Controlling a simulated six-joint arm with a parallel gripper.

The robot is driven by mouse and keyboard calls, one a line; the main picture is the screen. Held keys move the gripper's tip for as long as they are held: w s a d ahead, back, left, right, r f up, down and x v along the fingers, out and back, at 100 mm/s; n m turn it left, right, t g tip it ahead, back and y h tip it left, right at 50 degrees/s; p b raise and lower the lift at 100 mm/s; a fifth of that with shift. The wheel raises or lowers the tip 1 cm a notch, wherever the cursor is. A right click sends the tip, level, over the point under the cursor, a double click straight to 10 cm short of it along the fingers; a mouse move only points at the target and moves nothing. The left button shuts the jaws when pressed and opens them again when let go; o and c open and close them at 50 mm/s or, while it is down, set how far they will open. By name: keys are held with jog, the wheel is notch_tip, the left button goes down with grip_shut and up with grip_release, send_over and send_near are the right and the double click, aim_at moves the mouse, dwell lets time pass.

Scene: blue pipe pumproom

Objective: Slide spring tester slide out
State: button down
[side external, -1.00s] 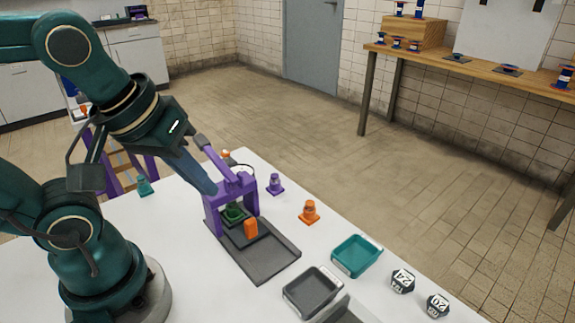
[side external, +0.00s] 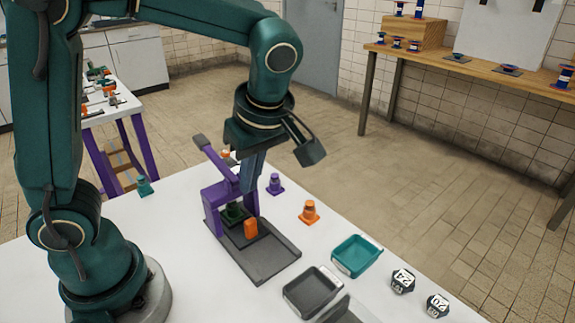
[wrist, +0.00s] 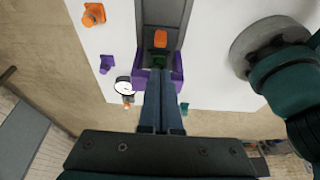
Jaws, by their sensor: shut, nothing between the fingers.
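The spring tester (side external: 214,208) stands on the white table, with a purple frame, a raised lever and a dark grey base (side external: 268,258). An orange handle (side external: 250,228) stands up from the dark slide, just in front of the frame; it also shows in the wrist view (wrist: 160,38). A green piece (side external: 233,212) sits behind it, under the frame; it also shows in the wrist view (wrist: 158,61). My gripper (side external: 248,190) points down, shut and empty, above and beside the frame. In the wrist view my fingertips (wrist: 160,72) overlap the frame, so their exact height is unclear.
A purple cone (side external: 274,184) and an orange cone (side external: 309,212) stand right of the tester. A teal tray (side external: 357,257), a grey tray (side external: 313,292) and two dark number blocks (side external: 402,281) lie farther right. A green cone (side external: 143,186) stands behind left.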

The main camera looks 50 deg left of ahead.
send_near(244, 209)
jog(key=s+f, duration=0.1)
jog(key=d+f, duration=0.1)
jog(key=s+f, duration=0.1)
jog(key=f, duration=0.1)
jog(key=shift+s+d+f, duration=0.15)
jog(key=shift+s+d, duration=0.15)
jog(key=shift+s, duration=0.05)
jog(key=d, duration=1)
jog(key=shift+d, duration=0.25)
jog(key=v, duration=1)
jog(key=shift+a, duration=0.15)
